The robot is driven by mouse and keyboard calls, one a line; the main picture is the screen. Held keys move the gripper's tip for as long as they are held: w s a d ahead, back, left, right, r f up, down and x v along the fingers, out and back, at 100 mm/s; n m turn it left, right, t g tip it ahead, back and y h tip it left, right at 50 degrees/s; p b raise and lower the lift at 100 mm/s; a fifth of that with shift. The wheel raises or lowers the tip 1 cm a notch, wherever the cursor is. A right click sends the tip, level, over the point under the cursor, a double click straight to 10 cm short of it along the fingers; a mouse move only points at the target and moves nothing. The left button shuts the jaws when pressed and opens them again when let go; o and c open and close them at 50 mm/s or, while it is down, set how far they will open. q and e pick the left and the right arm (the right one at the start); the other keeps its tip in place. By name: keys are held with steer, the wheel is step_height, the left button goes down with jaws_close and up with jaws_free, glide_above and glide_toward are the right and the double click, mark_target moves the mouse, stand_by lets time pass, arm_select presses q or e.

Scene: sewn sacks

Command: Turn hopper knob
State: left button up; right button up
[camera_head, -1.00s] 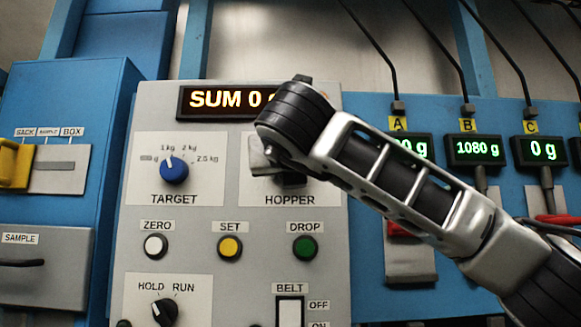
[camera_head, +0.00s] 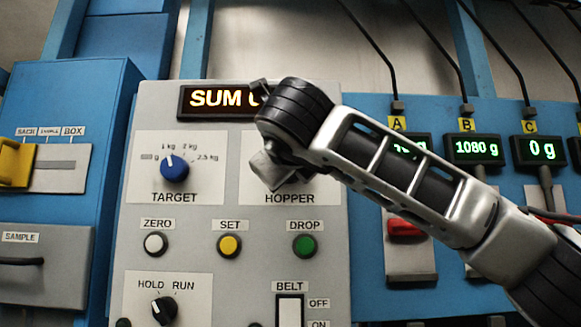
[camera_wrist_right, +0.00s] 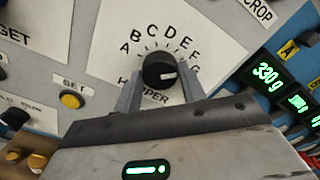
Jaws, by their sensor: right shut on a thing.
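The hopper knob (camera_wrist_right: 157,68) is black with a white mark. In the right wrist view it sits between the two fingers of my right gripper (camera_wrist_right: 160,80), which is shut on it. In the head view my right gripper (camera_head: 272,170) is tilted in front of the HOPPER plate (camera_head: 325,195), and my wrist hides the knob. My left gripper is not in view.
Close by on the grey panel are the SUM display (camera_head: 215,100), the blue TARGET knob (camera_head: 174,167), the white ZERO button (camera_head: 155,244), the yellow SET button (camera_head: 229,245) and the green DROP button (camera_head: 305,245). Weight displays, such as B (camera_head: 475,149), stand to the right.

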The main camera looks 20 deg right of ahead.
arm_select(q)
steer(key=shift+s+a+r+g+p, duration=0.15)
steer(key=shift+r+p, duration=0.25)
steer(key=shift+p, duration=0.8)
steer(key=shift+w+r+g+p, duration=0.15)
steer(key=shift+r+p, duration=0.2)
steer(key=shift+p, duration=0.8)
arm_select(e)
steer(key=shift+n, duration=11.1)
steer(key=shift+f, duration=0.1)
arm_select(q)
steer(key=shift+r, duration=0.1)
arm_select(e)
steer(key=o, duration=1)
steer(key=shift+c, duration=0.2)
steer(key=shift+s+a, duration=0.1)
